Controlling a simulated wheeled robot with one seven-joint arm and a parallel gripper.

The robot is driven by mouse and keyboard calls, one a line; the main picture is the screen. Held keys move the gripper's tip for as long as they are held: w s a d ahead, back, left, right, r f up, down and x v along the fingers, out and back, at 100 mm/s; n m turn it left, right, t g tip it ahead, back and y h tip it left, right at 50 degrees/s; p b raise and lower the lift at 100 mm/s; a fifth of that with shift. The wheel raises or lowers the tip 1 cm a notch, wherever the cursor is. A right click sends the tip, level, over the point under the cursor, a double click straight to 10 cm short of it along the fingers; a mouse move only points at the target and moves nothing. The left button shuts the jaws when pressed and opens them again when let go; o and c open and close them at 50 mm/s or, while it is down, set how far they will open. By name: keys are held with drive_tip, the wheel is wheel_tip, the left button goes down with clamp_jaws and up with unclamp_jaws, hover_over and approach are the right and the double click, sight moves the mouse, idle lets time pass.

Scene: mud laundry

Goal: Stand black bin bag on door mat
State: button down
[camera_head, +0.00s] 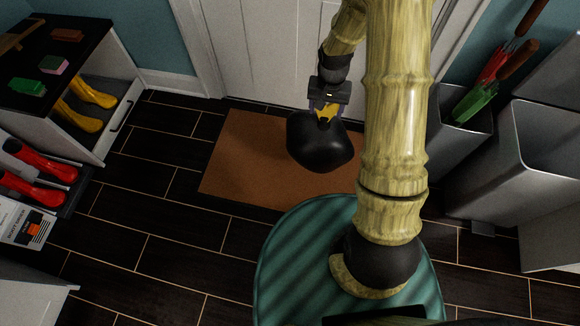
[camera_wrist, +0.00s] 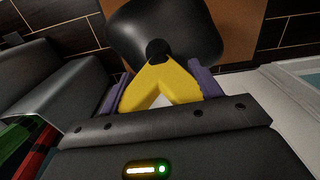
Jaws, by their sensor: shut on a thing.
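The black bin bag (camera_head: 320,144) is a dark, rounded, shiny sack in the head view, hanging below my gripper (camera_head: 326,112) and over the door mat. In the wrist view the bag (camera_wrist: 165,30) bulges out beyond the fingertips, and my gripper (camera_wrist: 159,68) has its yellow fingers shut on the bag's knotted neck. The door mat (camera_head: 235,160) is a flat brown rectangle on the floor in front of the door. I cannot tell whether the bag's underside touches the mat. My arm hides the mat's right part.
A white door (camera_head: 265,50) stands behind the mat. Grey bins (camera_head: 520,150) stand at the right, one holding umbrellas (camera_head: 490,80). At the left are an open drawer with yellow boots (camera_head: 90,95) and a rack with red boots (camera_head: 40,165). Dark tiled floor (camera_head: 140,210) is clear left of the mat.

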sight(323, 123)
drive_tip(key=shift+m, duration=0.3)
drive_tip(key=shift+f+b, duration=2.35)
drive_tip(key=shift+b, duration=0.2)
drive_tip(key=shift+f+b, duration=1.25)
drive_tip(key=shift+f, duration=1.25)
drive_tip(key=shift+f+b, duration=1.4)
drive_tip(key=shift+f, duration=1.1)
drive_tip(key=shift+c, duration=1.6)
unclamp_jaws()
drive_tip(key=shift+s+f, duration=0.1)
drive_tip(key=shift+f, duration=0.05)
